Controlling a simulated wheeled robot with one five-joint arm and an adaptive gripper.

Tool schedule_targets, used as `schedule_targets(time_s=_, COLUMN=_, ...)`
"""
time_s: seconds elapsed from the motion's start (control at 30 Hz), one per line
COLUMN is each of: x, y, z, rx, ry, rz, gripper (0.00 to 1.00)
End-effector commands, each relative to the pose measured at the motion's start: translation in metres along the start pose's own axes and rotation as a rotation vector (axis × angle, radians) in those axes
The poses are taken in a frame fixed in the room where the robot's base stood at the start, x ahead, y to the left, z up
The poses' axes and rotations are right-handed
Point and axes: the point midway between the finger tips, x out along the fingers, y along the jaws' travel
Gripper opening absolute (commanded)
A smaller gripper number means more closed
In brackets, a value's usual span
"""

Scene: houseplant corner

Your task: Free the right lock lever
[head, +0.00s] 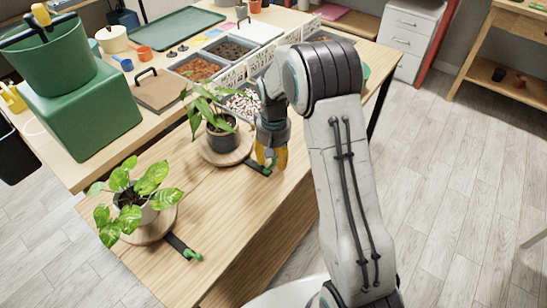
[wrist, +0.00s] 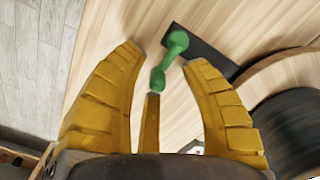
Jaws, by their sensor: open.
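The right lock lever (head: 268,168) has a green handle on a dark bar beside the right plant's round wooden base (head: 222,155). In the wrist view the green lever (wrist: 177,41) shows a knob at each end, one at the dark bar (wrist: 210,52) and one nearer my palm. My gripper (head: 271,158) points down over this lever. In the wrist view its yellow fingers (wrist: 165,57) are open, spread to both sides of the green lever, with gaps visible. A third finger shows close to the lever's near end; I cannot tell whether it touches.
A left plant (head: 140,196) stands on a similar base with its own green lever (head: 192,254). The right potted plant (head: 221,132) is close beside my gripper. Trays of pebbles (head: 242,103) and bark (head: 198,68) lie behind. The bench front is bare.

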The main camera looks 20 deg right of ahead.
Motion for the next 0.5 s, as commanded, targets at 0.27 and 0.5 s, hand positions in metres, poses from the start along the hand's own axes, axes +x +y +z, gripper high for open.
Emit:
schedule_targets(time_s=0.27, x=-0.007, y=0.000, z=-0.001, rx=0.001, ry=0.003, rz=0.000, gripper=0.41)
schedule_targets(time_s=0.5, x=-0.040, y=0.000, z=-0.002, rx=0.000, ry=0.006, rz=-0.001, gripper=0.41)
